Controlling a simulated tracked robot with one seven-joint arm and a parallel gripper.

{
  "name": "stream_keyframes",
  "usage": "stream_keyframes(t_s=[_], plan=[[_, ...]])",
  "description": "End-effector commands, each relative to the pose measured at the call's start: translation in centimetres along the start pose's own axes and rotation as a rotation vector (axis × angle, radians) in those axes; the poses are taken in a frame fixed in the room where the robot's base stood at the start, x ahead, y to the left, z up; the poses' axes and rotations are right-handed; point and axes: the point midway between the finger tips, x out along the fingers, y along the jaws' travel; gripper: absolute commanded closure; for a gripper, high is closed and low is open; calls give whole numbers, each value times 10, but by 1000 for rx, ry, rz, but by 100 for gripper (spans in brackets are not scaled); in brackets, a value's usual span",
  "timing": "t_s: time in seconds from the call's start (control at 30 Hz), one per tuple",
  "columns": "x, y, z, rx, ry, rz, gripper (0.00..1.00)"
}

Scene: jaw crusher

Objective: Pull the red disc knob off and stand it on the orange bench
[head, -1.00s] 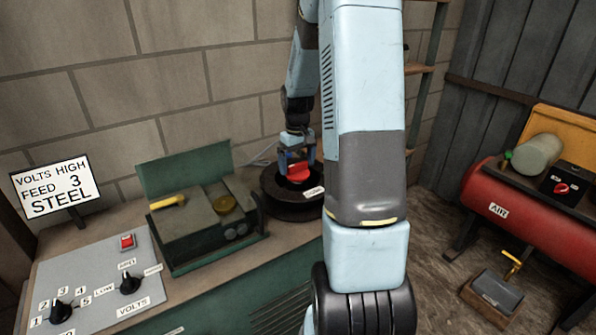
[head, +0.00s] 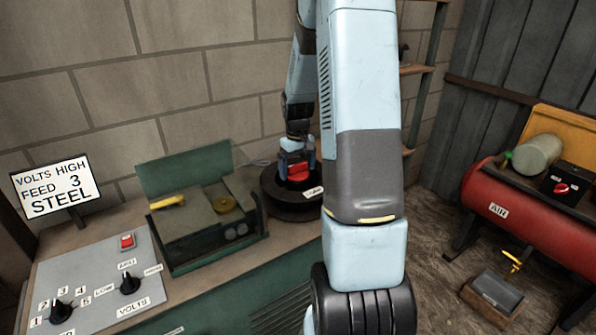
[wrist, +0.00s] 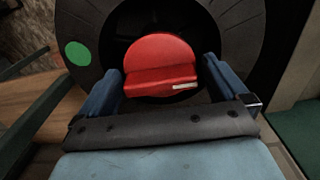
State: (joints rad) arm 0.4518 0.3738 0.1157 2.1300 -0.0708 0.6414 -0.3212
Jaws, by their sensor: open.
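The red disc knob (head: 299,172) sits in the middle of a black round housing (head: 283,209) on the bench by the wall. In the wrist view the knob (wrist: 160,52) shows a round face with a raised grip bar and a small white mark. My gripper (head: 298,168) is open, with its blue fingers on either side of the knob. In the wrist view my gripper (wrist: 163,73) has a finger left and right of the bar; contact cannot be told. An orange surface (head: 570,128) shows at the far right; I cannot tell whether it is the orange bench.
A green machine (head: 205,215) stands left of the housing. A grey control panel (head: 95,280) and a sign (head: 55,187) are further left. A red air tank (head: 525,215), a pale bottle (head: 538,157) and a black switch box (head: 568,184) are at right.

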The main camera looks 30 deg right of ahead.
Motion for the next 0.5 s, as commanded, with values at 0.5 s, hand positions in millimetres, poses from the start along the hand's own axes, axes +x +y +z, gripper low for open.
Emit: stream_keyframes(t_s=[0.5], plan=[[0,0,0,1,0,0,3]])
